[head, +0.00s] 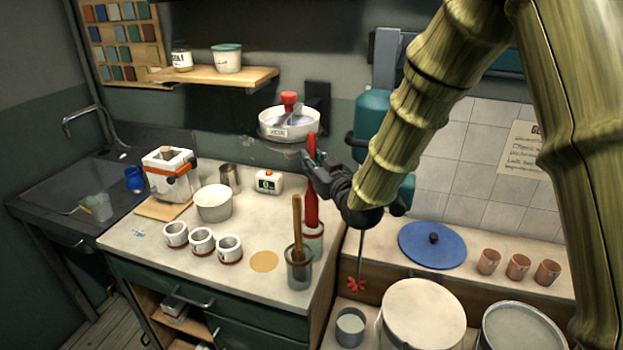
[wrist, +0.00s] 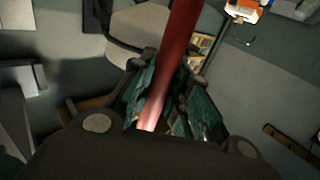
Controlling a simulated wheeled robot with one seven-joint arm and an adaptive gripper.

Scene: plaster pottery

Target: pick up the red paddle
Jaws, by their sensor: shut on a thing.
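The red paddle (head: 311,207) stands nearly upright in the head view, above the right end of the counter. My gripper (head: 314,172) is shut on it around its upper middle, with red showing above and below the fingers. In the wrist view the red paddle (wrist: 178,50) runs up between the green-padded fingers of my gripper (wrist: 163,98).
A glass jar with wooden tools (head: 299,268) stands just left of the paddle. Several white cups (head: 202,241) and a white bowl (head: 213,203) are further left. A wall-mounted white basin (head: 289,124) is behind. A rod with a red mixer head (head: 356,285) hangs to the right.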

